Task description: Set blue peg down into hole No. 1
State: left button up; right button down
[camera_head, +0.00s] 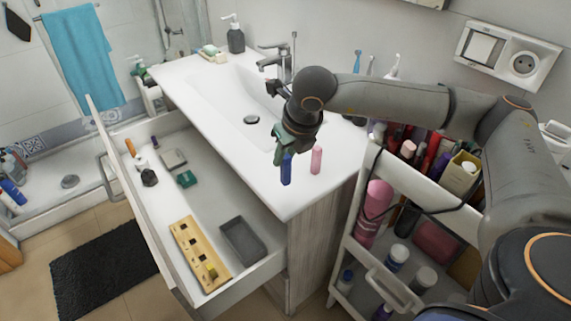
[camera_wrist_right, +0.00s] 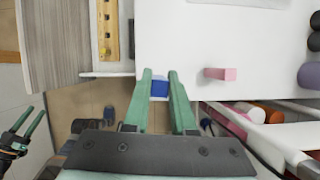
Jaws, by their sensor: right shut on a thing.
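My right gripper (camera_head: 285,148) is shut on the blue peg (camera_head: 286,172) and holds it upright near the front edge of the white washbasin top. In the right wrist view the blue peg (camera_wrist_right: 159,88) sits between the green fingers (camera_wrist_right: 160,85). The wooden block with holes (camera_head: 184,232) lies in the open drawer, lower left of the peg and apart from it. Part of it shows in the wrist view (camera_wrist_right: 108,45). Its hole numbers are too small to read. My left gripper (camera_wrist_right: 30,122) shows at the wrist view's left edge, fingers apart and empty.
A pink peg (camera_head: 316,160) stands on the washbasin top (camera_head: 225,150) right of the blue peg. A dark grey tray (camera_head: 243,241) lies beside the block in the drawer (camera_head: 150,215). A crowded cosmetics cart (camera_head: 350,245) stands to the right. The drawer's middle is mostly clear.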

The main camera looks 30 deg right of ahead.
jog(key=s+a+r+b, duration=0.2)
jog(key=s+a+r, duration=0.6)
jog(key=s, duration=0.2)
jog(key=shift+a+r, duration=0.15)
jog(key=shift+r, duration=0.1)
